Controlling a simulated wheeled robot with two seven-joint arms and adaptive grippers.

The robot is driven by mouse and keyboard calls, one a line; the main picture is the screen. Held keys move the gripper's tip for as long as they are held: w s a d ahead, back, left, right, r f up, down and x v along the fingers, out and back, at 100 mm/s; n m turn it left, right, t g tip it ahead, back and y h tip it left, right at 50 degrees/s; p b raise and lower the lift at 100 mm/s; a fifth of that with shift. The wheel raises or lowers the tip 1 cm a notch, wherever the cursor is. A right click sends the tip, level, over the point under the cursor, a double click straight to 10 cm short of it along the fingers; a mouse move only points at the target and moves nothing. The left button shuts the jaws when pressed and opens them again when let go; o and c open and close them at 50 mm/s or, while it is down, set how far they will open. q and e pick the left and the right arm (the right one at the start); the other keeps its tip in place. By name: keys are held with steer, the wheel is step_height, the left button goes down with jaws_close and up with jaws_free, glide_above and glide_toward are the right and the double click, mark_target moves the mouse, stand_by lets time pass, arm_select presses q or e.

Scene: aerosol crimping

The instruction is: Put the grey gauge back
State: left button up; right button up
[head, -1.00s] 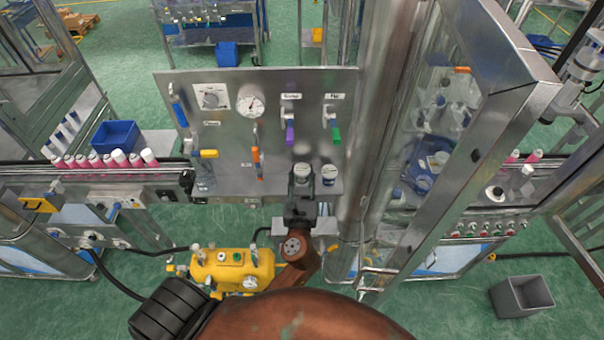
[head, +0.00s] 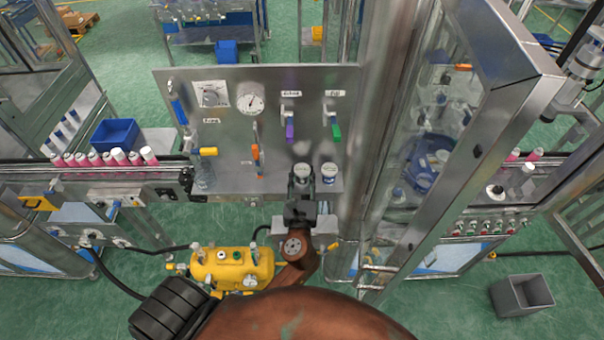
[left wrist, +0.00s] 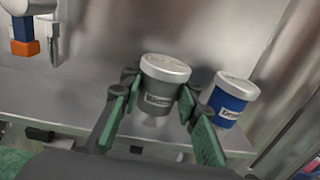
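The grey gauge is a small grey cup with a silver lid and a label; it shows in the left wrist view (left wrist: 163,86) between the fingers. It also shows in the head view (head: 302,170) at the shelf below the panel. My left gripper (left wrist: 160,92) has green-padded fingers against both sides of the gauge and appears shut on it. The gauge is upright or nearly so; I cannot tell whether its base touches the shelf. The left gripper in the head view (head: 301,187) comes from below. My right gripper is not in view.
A blue gauge (left wrist: 233,98) with a silver lid stands close to the right of the grey one. The steel shelf (left wrist: 75,97) is clear on the left. The panel (head: 230,140) with valves and a dial rises behind. A glazed steel cabinet (head: 440,130) stands right.

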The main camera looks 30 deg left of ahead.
arm_select(q)
steer(key=o, duration=0.5)
steer(key=v, duration=1.2)
steer(key=shift+d, duration=0.1)
